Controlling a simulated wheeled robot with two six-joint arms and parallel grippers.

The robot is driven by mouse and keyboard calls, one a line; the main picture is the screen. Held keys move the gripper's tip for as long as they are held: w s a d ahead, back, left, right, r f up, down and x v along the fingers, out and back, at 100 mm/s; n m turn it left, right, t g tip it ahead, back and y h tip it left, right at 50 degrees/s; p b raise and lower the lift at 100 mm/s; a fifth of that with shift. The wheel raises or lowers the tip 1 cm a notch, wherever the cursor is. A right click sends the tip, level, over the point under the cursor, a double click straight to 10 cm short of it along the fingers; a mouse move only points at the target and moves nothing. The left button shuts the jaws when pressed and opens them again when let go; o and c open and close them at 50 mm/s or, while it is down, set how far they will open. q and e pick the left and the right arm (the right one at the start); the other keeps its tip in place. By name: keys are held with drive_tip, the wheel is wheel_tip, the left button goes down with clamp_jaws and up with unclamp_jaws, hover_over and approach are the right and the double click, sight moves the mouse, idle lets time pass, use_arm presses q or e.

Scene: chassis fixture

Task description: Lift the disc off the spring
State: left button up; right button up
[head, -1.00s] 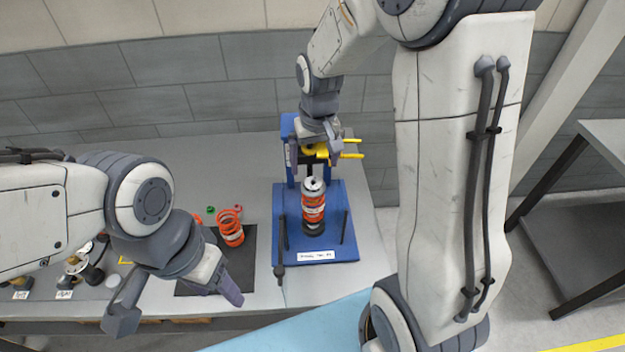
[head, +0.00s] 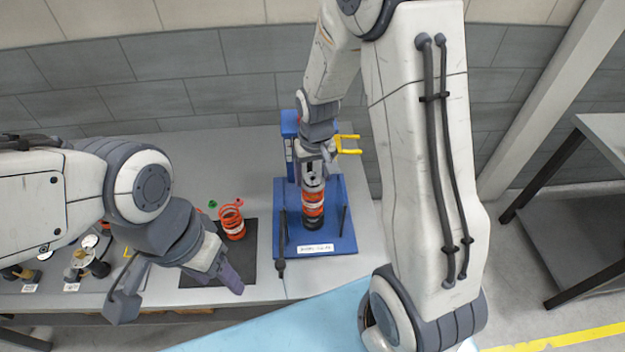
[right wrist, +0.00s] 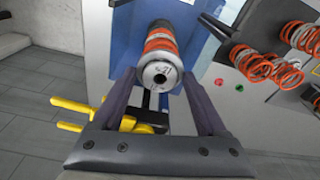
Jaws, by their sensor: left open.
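An orange-red spring (head: 313,208) stands upright in the blue fixture (head: 342,235). A pale grey disc (right wrist: 153,84) with dark markings and a centre hole caps it in the right wrist view. My right gripper (head: 312,178) is at the spring's top, and it mostly hides the disc in the head view. In the right wrist view its fingers (right wrist: 160,82) are apart on either side of the disc, with small gaps visible. My left gripper (head: 178,296) is wide open and empty at the table's front left, away from the fixture.
Yellow handles (head: 348,146) stick out behind the right gripper. A second orange spring (head: 232,222) stands on a black mat (head: 245,262) left of the fixture. Dark rods flank the held spring. Small parts (head: 90,262) lie at the far left.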

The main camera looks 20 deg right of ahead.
sight(312, 175)
drive_tip(key=shift+c, duration=0.6)
drive_tip(key=shift+r, duration=0.15)
drive_tip(key=shift+w+r+b, duration=0.1)
drive_tip(key=shift+r+b, duration=0.3)
drive_tip(key=shift+r, duration=0.2)
wheel_tip(312, 175, up, 3)
drive_tip(key=shift+f+b, duration=0.2)
drive_tip(key=shift+b, duration=0.35)
drive_tip(key=s+d+r+b, duration=0.3)
drive_tip(key=s+d+r, duration=0.4)
drive_tip(key=d, duration=0.1)
drive_tip(key=shift+s+d, duration=0.4)
drive_tip(key=shift+f, duration=0.15)
wheel_tip(312, 175, down, 9)
drive_tip(key=b, duration=0.7)
